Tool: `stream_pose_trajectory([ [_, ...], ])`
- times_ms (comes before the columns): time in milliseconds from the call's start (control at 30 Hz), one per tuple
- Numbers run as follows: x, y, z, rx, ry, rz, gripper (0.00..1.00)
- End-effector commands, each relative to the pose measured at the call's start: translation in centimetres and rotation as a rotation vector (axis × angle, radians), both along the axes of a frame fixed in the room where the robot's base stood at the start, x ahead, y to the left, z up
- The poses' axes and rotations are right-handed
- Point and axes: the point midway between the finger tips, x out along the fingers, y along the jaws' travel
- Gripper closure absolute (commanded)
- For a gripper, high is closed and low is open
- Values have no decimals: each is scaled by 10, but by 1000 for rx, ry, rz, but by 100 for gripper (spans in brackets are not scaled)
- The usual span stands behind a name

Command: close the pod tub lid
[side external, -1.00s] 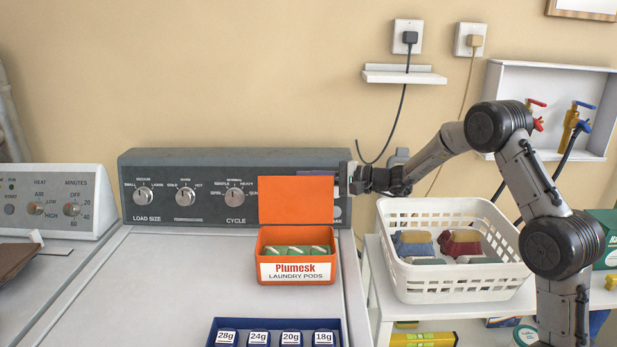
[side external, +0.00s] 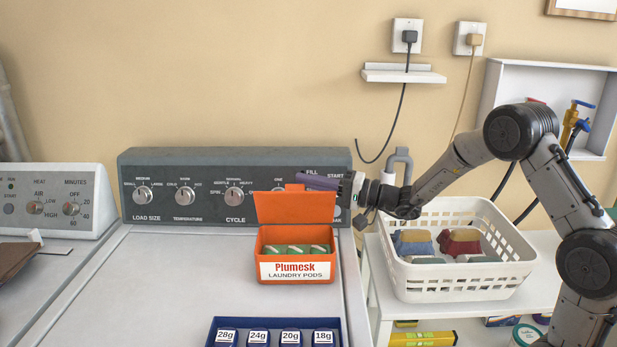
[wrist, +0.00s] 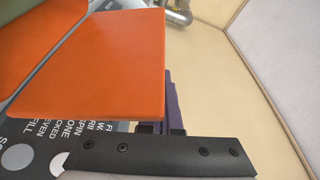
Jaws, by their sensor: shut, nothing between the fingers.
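The orange pod tub (side external: 262,249) sits on the white machine top, with its label facing front and several green pods (side external: 296,249) inside. Its orange lid (side external: 284,207) stands up from the back edge, leaning and appearing foreshortened in the side view. The lid (wrist: 105,65) fills much of the wrist view. My gripper (side external: 303,181) is shut and empty, its purple fingers behind the lid's upper edge at the right. In the wrist view the fingers (wrist: 175,100) are partly hidden behind the lid; I cannot tell whether they touch it.
The machine's control panel (side external: 140,216) with knobs stands close behind the tub. A white basket (side external: 462,281) with coloured bundles is to the right. A blue tray (side external: 215,328) of weight-labelled blocks lies in front. The machine top to the left is clear.

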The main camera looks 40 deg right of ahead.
Motion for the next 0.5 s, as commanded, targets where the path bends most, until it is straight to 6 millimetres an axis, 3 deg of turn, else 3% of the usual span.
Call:
stream_pose_trajectory([
  [267, -23, 22, -6, 1, 2, 1, 100],
  [500, -40, 38, -19, -152, -160, 1, 100],
])
